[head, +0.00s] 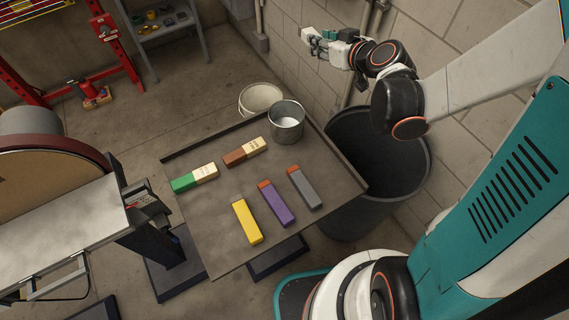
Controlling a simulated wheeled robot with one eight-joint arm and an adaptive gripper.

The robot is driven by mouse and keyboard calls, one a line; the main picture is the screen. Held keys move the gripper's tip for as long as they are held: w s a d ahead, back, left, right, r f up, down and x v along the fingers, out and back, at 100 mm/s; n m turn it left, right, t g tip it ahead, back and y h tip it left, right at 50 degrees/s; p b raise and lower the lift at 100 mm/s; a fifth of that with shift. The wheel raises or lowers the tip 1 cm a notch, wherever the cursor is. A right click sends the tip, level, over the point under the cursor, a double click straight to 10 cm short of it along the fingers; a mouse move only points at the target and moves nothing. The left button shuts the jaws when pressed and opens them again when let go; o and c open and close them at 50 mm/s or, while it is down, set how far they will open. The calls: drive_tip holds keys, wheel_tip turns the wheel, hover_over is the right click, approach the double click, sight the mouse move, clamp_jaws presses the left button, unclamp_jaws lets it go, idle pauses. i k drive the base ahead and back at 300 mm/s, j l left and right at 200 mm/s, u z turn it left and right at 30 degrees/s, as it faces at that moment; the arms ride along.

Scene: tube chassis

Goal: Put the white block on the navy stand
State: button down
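I see no plainly white block and no plainly navy stand on the grey table (225,255). Two two-tone blocks lie towards its back left: a green and cream block (195,178) and a brown and cream block (245,151). Nearer the front lie a yellow block (246,222), a purple block (277,204) and a grey block (305,189), each with a differently coloured far end. My gripper (312,41) is raised beyond the table, near the block wall, well apart from all the blocks. It is too small to tell whether its fingers are open.
A metal pot (286,123) stands at the table's back corner, with a pale bucket (260,97) behind it. A large dark bin (415,190) is at the table's right. A grinding machine (55,160) stands left. The table's front left is clear.

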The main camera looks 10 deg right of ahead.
sight(216, 237)
drive_tip(key=k+j+z, duration=0.35)
drive_tip(key=j, duration=0.2)
drive_tip(key=k+j+z, duration=0.65)
drive_tip(key=k, duration=0.4)
drive_tip(key=k+j, duration=0.15)
drive_tip(key=k, duration=0.15)
drive_tip(key=k+j, duration=0.15)
drive_tip(key=k, duration=0.1)
